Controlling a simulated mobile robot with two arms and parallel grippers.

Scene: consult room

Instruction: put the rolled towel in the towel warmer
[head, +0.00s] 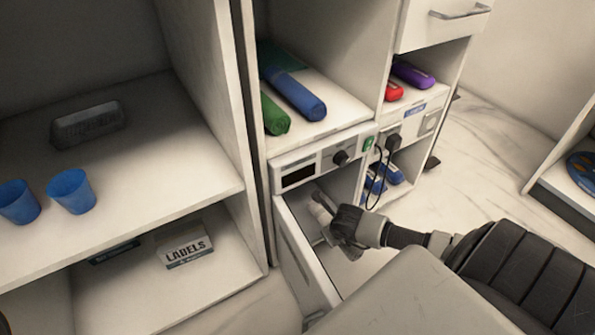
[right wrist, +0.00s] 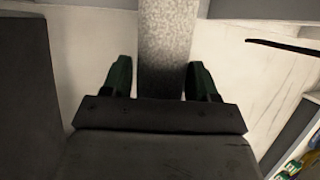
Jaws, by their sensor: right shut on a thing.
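The towel warmer (head: 296,178) is the low cabinet with a dial panel. Its door (head: 307,262) stands open toward me. My right gripper (head: 333,222) is at the open front of the warmer, shut on the rolled towel (head: 319,210), a pale roll partly hidden by the fingers. In the right wrist view the towel (right wrist: 167,45) is a speckled grey strip between the two dark green fingers of the gripper (right wrist: 160,78). I cannot tell whether the towel touches the warmer's floor. My left gripper is not in view.
Green and blue rolls (head: 297,97) lie on the shelf above the warmer. A black plug and cord (head: 378,165) hang at its right. Blue cups (head: 70,191) and a labels box (head: 186,250) stand on the left shelves. The marble floor (head: 490,140) at right is clear.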

